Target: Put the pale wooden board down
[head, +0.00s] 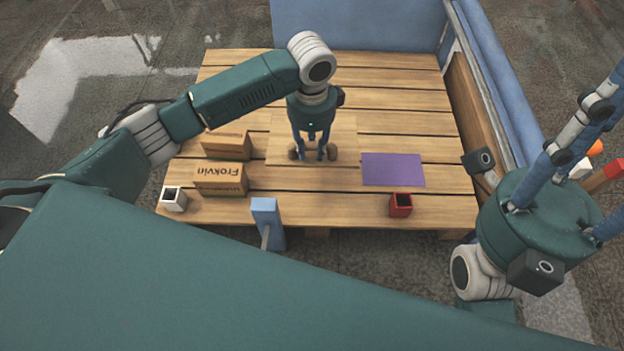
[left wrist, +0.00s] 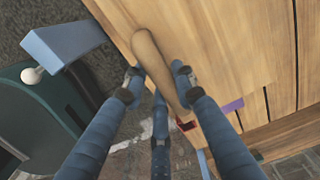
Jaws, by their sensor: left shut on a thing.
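The pale wooden board (head: 342,128) is a flat square over the middle of the slatted wooden table. In the left wrist view the board (left wrist: 225,55) fills much of the upper part. A rounded brown wooden bar (left wrist: 150,55) lies across it and looks like its handle. My left gripper (head: 313,155) points down over the board and is shut on this bar, whose ends show on both sides of the fingers. I cannot tell whether the board touches the table. My right gripper (head: 560,165) is at the right, fingers up, tips partly out of view.
A purple mat (head: 393,170) lies right of the board on the slatted table (head: 400,100). A red cup (head: 401,206) stands near the front edge, a white cup (head: 174,200) at front left. Two cardboard boxes (head: 220,180) stand left. A blue block (head: 266,215) is at the front.

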